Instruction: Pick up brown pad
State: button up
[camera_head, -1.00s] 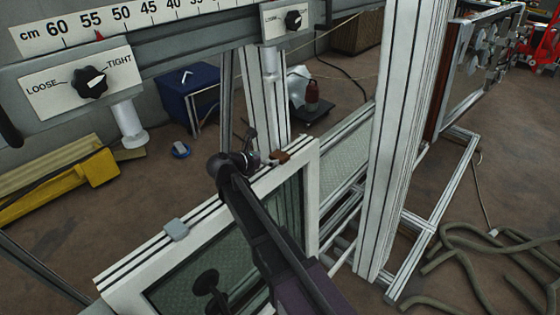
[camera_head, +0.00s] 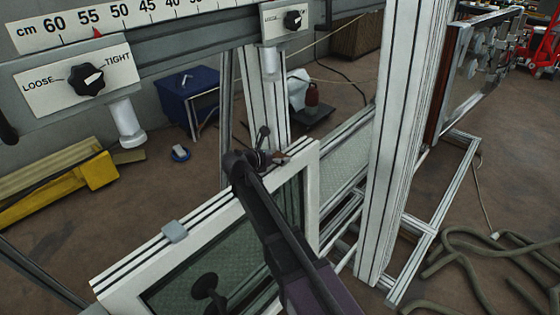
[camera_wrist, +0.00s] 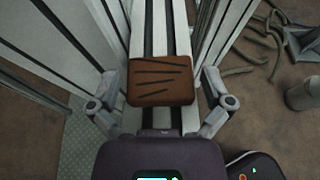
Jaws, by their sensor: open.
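The brown pad (camera_wrist: 161,81) lies on the top rail of the white window frame (camera_wrist: 168,30), centred between my open gripper's fingers in the wrist view. It is a small brown block with dark lines on its top. In the head view a bit of the brown pad (camera_head: 283,158) shows near the frame's far corner, mostly hidden by my wrist. My gripper (camera_wrist: 158,98) has one finger on each side of the rail, apart from the pad. The white frame (camera_head: 130,272) stands upright with its glass in the head view.
A grey pad (camera_head: 175,232) sits on the frame's nearer top rail. A tall white post (camera_head: 392,150) stands right of the frame. Above is a beam with a LOOSE/TIGHT knob (camera_head: 87,80). Hoses (camera_head: 500,265) lie on the floor at right.

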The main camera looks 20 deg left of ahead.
jog(key=shift+w+d+f, duration=0.25)
jog(key=shift+w, duration=0.3)
jog(key=c, duration=0.9)
jog(key=shift+r, duration=0.15)
notch_tip(320, 180, up, 3)
jog(key=p, duration=0.3)
jog(key=s+d+r+p, duration=0.1)
jog(key=s+d, duration=0.2)
jog(key=s, duration=1.2)
jog(key=shift+s+r+p, duration=0.35)
jog(key=shift+s+p, duration=0.05)
